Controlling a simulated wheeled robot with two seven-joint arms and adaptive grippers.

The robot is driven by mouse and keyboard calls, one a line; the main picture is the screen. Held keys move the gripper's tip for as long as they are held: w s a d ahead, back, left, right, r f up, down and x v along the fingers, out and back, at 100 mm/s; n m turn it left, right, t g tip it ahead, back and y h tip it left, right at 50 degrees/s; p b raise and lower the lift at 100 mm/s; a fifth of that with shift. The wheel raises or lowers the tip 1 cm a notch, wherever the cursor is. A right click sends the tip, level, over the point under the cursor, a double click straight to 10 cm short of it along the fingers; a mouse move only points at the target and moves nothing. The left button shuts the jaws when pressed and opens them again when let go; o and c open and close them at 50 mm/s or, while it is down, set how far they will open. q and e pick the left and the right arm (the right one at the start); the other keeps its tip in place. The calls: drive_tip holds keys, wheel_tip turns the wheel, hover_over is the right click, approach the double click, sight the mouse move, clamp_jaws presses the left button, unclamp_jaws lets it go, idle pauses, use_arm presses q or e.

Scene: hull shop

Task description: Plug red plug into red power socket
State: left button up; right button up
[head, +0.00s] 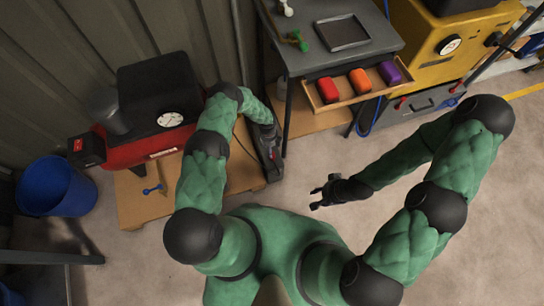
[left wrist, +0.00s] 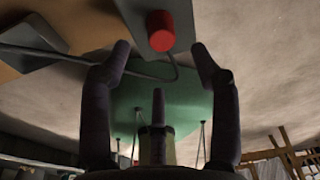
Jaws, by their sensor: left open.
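A short red cylinder (left wrist: 160,31), which I take to be the red plug or its socket, sits on a grey block (left wrist: 140,12) at the top of the left wrist view. My left gripper (left wrist: 161,52) is open, with its fingers to either side below the cylinder and nothing clearly held. A thin grey cable (left wrist: 90,59) curves beneath the block. In the head view the left hand reaches a dark, narrow object (head: 269,157) by the board's right edge; hand and object are hard to separate. My right gripper (head: 315,198) is open and empty above the floor.
A red compressor (head: 125,150) stands on a wooden board (head: 135,208), with a blue bucket (head: 60,186) to its left. A grey table (head: 375,45) has an open drawer (head: 393,84) holding red, orange and purple blocks. A yellow machine (head: 430,45) stands at right. The floor around my right gripper is clear.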

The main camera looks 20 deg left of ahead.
use_arm(q)
drive_tip(key=shift+d+f, duration=0.1)
drive_tip(key=shift+f, duration=0.8)
drive_tip(key=f+b, duration=0.2)
drive_tip(key=f, duration=0.2)
drive_tip(key=shift+d+b, duration=0.2)
drive_tip(key=shift+b, duration=0.15)
drive_tip(key=shift+f, duration=0.6)
drive_tip(key=shift+s, duration=0.1)
drive_tip(key=shift+d, duration=0.1)
drive_tip(key=c, duration=1.1)
